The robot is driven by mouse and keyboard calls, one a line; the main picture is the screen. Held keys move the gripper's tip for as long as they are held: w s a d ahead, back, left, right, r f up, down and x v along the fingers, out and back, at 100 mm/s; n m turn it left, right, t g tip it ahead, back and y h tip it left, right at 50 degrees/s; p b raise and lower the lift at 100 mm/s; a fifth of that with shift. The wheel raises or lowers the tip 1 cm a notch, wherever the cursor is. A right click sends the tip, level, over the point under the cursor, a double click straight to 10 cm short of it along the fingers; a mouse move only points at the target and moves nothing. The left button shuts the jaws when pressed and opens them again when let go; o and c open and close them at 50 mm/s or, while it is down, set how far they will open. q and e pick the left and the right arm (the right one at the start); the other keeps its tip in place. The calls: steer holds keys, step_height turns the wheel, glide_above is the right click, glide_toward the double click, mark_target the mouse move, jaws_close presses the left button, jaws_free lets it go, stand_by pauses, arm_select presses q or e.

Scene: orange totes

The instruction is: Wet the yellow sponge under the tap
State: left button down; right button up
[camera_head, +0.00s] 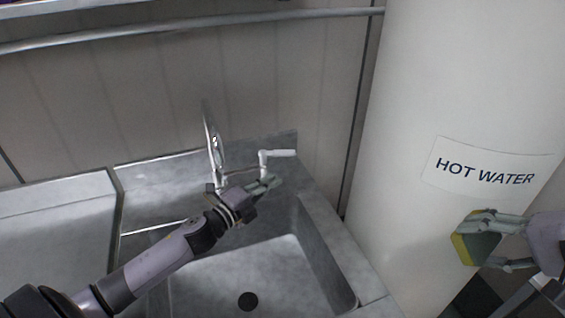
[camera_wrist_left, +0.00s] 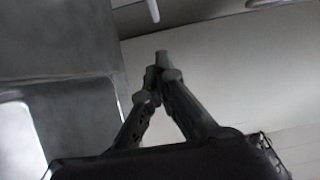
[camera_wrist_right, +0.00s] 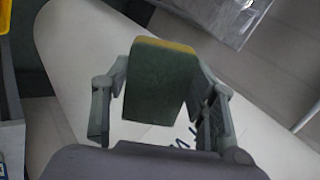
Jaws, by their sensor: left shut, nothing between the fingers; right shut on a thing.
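The sponge (camera_head: 474,249), yellow with a dark green side, is held in my right gripper (camera_head: 484,241), in front of the white cylinder at the right. In the right wrist view the sponge (camera_wrist_right: 161,85) sits between the two fingers, green face toward the camera and a yellow edge on top. The metal tap (camera_head: 214,150) stands at the back of the sink (camera_head: 325,250), with a white lever handle (camera_head: 277,154) to its right. My left gripper (camera_head: 268,185) is shut and empty, just below the lever in the picture; whether it touches the lever is unclear. No water stream is discernible.
A large white cylinder (camera_head: 430,100) labelled HOT WATER stands right of the sink. A grey counter (camera_head: 50,245) lies to the left. A metal rail (camera_head: 180,28) runs along the wall above. The basin looks empty, with a dark drain (camera_head: 248,301).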

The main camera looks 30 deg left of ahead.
arm_select(q)
steer(key=x, duration=0.5)
steer(key=shift+w+d+p, duration=0.1)
steer(key=shift+w+p, duration=0.15)
steer(key=shift+p, duration=0.15)
arm_select(e)
steer(key=shift+w+d+r, duration=0.1)
steer(key=shift+w+r, duration=0.25)
arm_select(q)
steer(key=shift+w+a, duration=0.45)
steer(key=shift+w, duration=0.15)
steer(key=shift+w+a, duration=0.4)
steer(key=shift+w, duration=0.25)
arm_select(e)
steer(key=shift+s+r, duration=0.15)
steer(key=shift+r, duration=0.15)
arm_select(q)
steer(key=shift+w+a+f, duration=0.15)
steer(key=shift+w+a, duration=0.05)
steer(key=shift+w, duration=0.2)
